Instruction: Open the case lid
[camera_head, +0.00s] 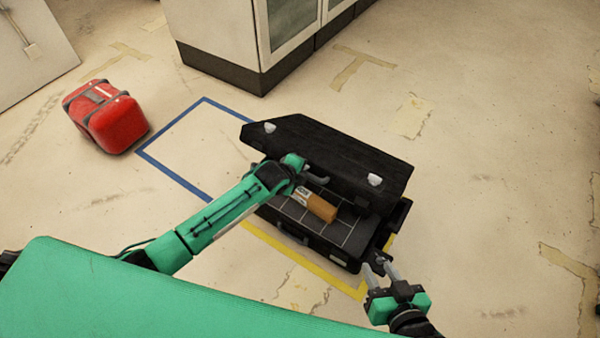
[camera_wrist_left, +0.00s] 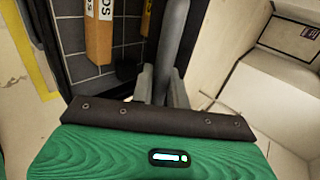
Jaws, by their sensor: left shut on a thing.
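The black case (camera_head: 330,262) stands on the floor, with its lid (camera_head: 325,150) raised part way and tilted over the open inside. My left gripper (camera_head: 318,181) is at the lid's front edge, shut on the lid. In the left wrist view its fingers (camera_wrist_left: 160,85) close around a dark grey bar of the lid (camera_wrist_left: 176,45); the exact grip is partly hidden. My right gripper (camera_head: 379,269) is open and empty beside the case's front right corner.
An orange-brown box (camera_head: 320,208) with a white label lies inside the case on a gridded floor. Blue tape (camera_head: 172,172) and yellow tape (camera_head: 290,262) mark the ground. A red case (camera_head: 115,125) stands at left and a cabinet (camera_head: 215,40) behind.

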